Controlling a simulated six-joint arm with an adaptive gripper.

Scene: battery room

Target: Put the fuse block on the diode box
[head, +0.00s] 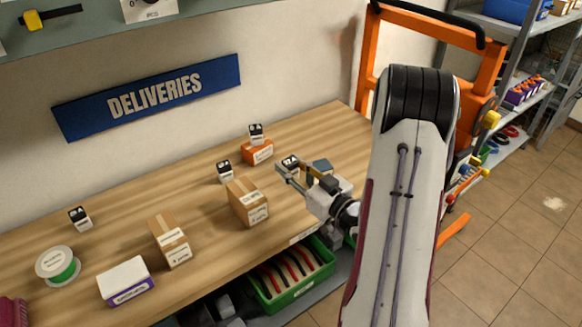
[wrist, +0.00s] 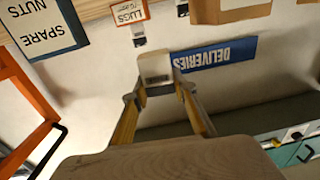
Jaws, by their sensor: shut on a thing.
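My gripper (head: 288,172) is shut on a small black-and-white block (head: 291,161), taken to be the fuse block, and holds it above the right part of the bench. In the wrist view, the block (wrist: 155,70) sits between the two fingertips, its pale labelled face toward the camera. I cannot tell which box is the diode box, as several labels are too small to read. Two cardboard boxes, one near the middle (head: 247,203) and one further left (head: 170,240), stand on the bench to the left of my gripper. Their tops are bare.
Loose blocks stand at the middle (head: 224,172) and left (head: 80,218). A white-and-purple box (head: 125,281) and a green spool (head: 58,265) are at left. A spare nuts box (wrist: 45,30) is close to my gripper.

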